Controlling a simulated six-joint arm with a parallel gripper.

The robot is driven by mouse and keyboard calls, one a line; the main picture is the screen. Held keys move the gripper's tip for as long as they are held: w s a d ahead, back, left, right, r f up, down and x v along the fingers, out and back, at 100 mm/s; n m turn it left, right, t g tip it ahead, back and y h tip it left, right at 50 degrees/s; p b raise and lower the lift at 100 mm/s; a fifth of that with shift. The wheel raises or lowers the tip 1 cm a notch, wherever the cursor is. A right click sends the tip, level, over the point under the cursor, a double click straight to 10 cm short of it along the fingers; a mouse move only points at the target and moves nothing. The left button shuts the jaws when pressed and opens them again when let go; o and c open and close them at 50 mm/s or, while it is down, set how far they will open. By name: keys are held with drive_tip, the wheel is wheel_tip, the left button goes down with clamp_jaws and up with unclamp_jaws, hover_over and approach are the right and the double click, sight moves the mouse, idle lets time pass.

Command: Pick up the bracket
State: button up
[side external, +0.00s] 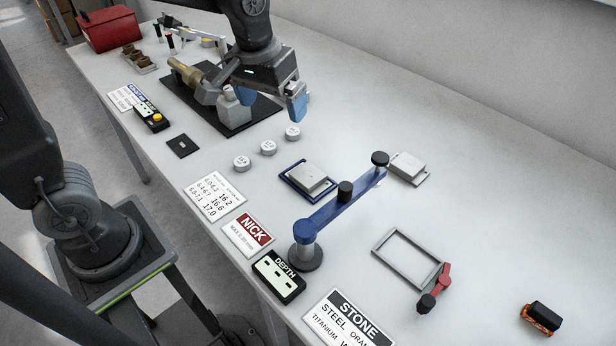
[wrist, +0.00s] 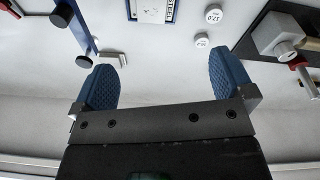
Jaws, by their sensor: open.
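A small light-grey piece with a flat plate and a raised part, which looks like the bracket (side external: 408,168), lies on the white table beside the black knob at the far end of the blue bar. It also shows as an L-shaped piece in the wrist view (wrist: 112,57), above the left fingertip. My gripper (side external: 272,99) has blue pads spread apart, with nothing between them. In the side view it hangs by the right edge of the black mat, up and left of the bracket. In the wrist view the open jaws (wrist: 164,78) show below the bracket.
The blue bar (side external: 338,203) with black knobs stands between the bracket and a blue-rimmed tray (side external: 292,181). A grey block (side external: 234,112) sits on the black mat (side external: 262,110). Several white discs (side external: 268,147) lie nearby. The table right of the bracket is clear.

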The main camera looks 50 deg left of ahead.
drive_tip(key=n+g, duration=0.1)
drive_tip(key=g, duration=0.1)
hover_over(308, 174)
wheel_tip(308, 174, down, 7)
drive_tip(key=shift+n, duration=0.3)
drive_tip(key=f, duration=0.7)
drive_tip(key=shift+s+d+f, duration=0.15)
drive_tip(key=shift+s+f, duration=0.1)
drive_tip(key=shift+w+f, duration=0.2)
drive_tip(key=shift+f, duration=2.7)
drive_tip(key=shift+c, duration=0.3)
drive_tip(key=c, duration=0.9)
